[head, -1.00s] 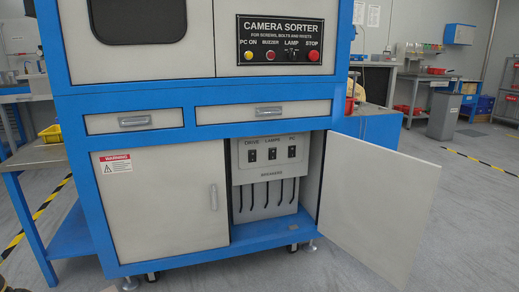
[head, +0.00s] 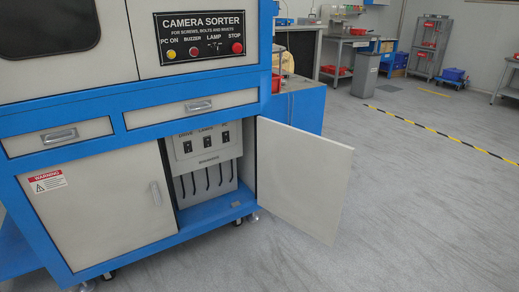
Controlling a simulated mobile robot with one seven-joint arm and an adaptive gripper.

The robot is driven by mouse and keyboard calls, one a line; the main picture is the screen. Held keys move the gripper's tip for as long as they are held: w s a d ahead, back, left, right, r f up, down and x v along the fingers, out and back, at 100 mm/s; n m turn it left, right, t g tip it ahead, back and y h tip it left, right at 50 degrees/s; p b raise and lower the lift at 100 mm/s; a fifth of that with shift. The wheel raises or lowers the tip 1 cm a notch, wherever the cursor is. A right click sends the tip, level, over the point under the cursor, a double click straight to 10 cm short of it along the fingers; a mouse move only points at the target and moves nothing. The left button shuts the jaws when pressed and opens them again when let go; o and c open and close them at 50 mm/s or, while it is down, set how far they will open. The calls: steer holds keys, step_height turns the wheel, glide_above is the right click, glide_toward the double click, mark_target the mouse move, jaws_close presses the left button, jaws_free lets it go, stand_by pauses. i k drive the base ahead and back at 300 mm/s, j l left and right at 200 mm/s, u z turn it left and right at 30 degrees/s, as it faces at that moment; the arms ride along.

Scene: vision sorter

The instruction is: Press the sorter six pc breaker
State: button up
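The camera sorter, a blue and white cabinet (head: 88,236), stands at the left of the head view. Its lower right door (head: 303,180) is open and swung out to the right. Inside the opening is a white breaker panel (head: 210,166) with three black switches under the labels for drive, lamps and PC. Black cables hang below the panel. My gripper is not in view.
A button panel (head: 202,36) sits above two shut drawers. The lower left door (head: 97,203) is shut. A grey bin (head: 365,76) and workbenches stand at the back. The floor (head: 420,220) right of the open door is clear, with a yellow-black stripe across it.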

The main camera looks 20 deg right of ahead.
mark_target(226, 137)
steer(key=l+u, duration=0.2)
steer(key=u, duration=0.2)
steer(key=i+l+u, duration=0.1)
steer(key=l+u, duration=0.15)
steer(key=u, duration=0.15)
steer(key=l+u, duration=0.45)
steer(key=l, duration=0.75)
steer(key=l+u, duration=0.1)
steer(key=l, duration=0.3)
steer(key=k+l, duration=0.15)
steer(key=l, duration=0.25)
steer(key=l+u, duration=0.15)
steer(key=l, duration=0.3)
steer(key=k+l, duration=0.1)
steer(key=l, duration=0.4)
steer(key=k+l, duration=0.1)
steer(key=l, duration=0.35)
steer(key=k+l, duration=0.1)
steer(key=l, duration=0.4)
steer(key=k+l, duration=0.1)
steer(key=l, duration=0.35)
steer(key=k+l, duration=0.1)
steer(key=l, duration=0.4)
steer(key=k+l, duration=0.1)
steer(key=l, duration=0.35)
steer(key=i+u, duration=0.05)
